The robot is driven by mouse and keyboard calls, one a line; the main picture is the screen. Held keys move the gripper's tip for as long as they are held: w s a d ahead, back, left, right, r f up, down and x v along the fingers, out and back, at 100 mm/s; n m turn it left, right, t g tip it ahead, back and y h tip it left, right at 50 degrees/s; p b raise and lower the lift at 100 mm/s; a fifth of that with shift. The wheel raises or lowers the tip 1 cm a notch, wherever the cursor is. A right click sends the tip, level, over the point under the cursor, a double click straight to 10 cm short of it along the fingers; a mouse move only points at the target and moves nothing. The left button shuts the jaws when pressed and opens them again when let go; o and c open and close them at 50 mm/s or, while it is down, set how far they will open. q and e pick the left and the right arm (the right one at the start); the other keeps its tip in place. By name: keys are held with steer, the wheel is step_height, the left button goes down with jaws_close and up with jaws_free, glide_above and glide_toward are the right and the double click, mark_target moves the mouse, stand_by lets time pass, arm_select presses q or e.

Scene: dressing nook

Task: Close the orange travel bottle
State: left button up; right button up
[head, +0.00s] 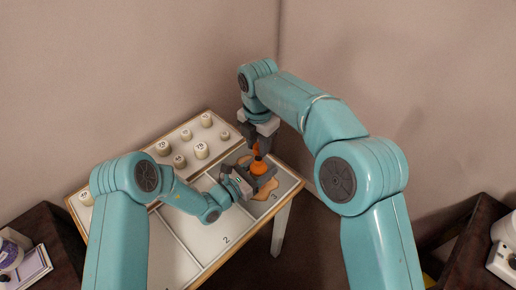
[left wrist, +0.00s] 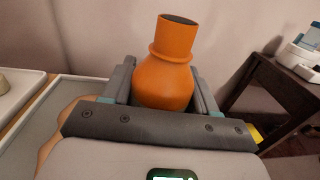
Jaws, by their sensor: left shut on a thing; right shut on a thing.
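The orange travel bottle (head: 260,168) stands upright above the table's numbered right end. In the left wrist view the bottle (left wrist: 165,75) shows a round body, a collar and a narrow neck with a dark, uncovered mouth. My left gripper (head: 250,180) is shut around its body from the left; its fingers also show in the left wrist view (left wrist: 162,92). My right gripper (head: 257,150) points down just above the bottle, shut on a small orange piece that looks like the cap, mostly hidden by the fingers. The right gripper is out of the left wrist view.
The white table (head: 185,255) has marked sections, with a tan patch (head: 268,191) under the bottle. A tray (head: 150,166) of several small cream jars (head: 201,150) lies at the back left. Dark side stands flank the table, the right one (head: 470,240) holding a white item.

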mark_target(258, 159)
steer(key=shift+f, duration=0.7)
steer(key=shift+f, duration=0.9)
steer(key=shift+f, duration=0.6)
